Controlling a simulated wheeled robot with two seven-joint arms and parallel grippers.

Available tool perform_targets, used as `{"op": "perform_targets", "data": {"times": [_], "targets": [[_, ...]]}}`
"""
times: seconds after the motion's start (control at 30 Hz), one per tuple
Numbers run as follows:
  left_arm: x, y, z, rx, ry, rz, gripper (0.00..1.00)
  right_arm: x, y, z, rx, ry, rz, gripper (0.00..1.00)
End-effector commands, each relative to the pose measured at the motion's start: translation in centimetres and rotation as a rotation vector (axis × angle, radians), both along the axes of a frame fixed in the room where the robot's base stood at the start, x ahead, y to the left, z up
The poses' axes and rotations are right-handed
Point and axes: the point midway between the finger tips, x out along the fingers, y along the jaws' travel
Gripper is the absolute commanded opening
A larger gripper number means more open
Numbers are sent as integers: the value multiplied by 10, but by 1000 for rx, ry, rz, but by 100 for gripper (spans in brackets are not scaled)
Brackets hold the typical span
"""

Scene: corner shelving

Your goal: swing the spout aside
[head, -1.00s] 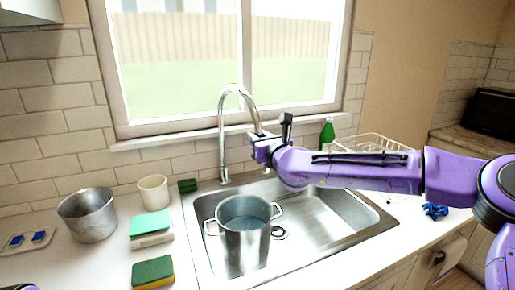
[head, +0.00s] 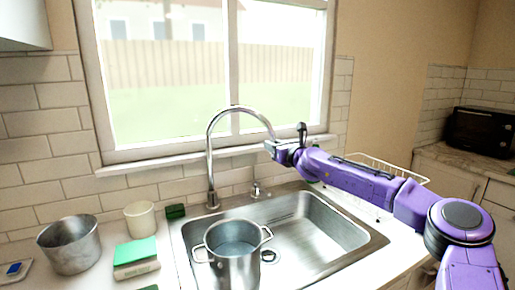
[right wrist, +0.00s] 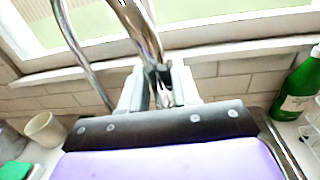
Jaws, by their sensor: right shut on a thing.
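The chrome spout (head: 238,108) arches up from its base behind the sink and reaches out to the right, its tip near the sink's back right part. My right gripper (head: 273,149) is shut on the spout's end. In the right wrist view, the spout (right wrist: 140,28) comes down between the fingers of my right gripper (right wrist: 158,88). A steel pot (head: 237,262) with two handles and liquid in it stands in the left part of the sink (head: 335,228), left of the spout's tip. My left gripper is out of view.
A metal pan (head: 70,247), a cream cup (head: 140,219) and a green-topped sponge stack (head: 136,256) stand on the counter at left. A dish rack (head: 385,166) is behind my right arm. A green bottle (right wrist: 299,85) stands right of my gripper.

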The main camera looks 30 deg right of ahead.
Motion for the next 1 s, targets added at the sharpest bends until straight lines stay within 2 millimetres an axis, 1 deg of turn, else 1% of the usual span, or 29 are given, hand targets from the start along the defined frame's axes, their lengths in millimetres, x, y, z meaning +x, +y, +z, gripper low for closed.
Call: {"op": "perform_targets", "data": {"times": [0.1, 0.2, 0.57, 0.6, 0.63, 1.0], "targets": [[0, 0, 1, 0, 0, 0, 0, -1, -8, 2, 4, -2, -7, 0], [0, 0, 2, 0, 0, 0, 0, -2, -12, 2, 3, -2, -10, 0], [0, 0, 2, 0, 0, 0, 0, -2, -12, 2, 3, -3, -10, 0], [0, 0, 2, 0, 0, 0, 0, -2, -12, 2, 3, -3, -9, 40], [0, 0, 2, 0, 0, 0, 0, -1, -12, 2, 3, -3, -9, 49], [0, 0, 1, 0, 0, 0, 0, -4, -17, 1, 1, -1, -16, 49]]}}
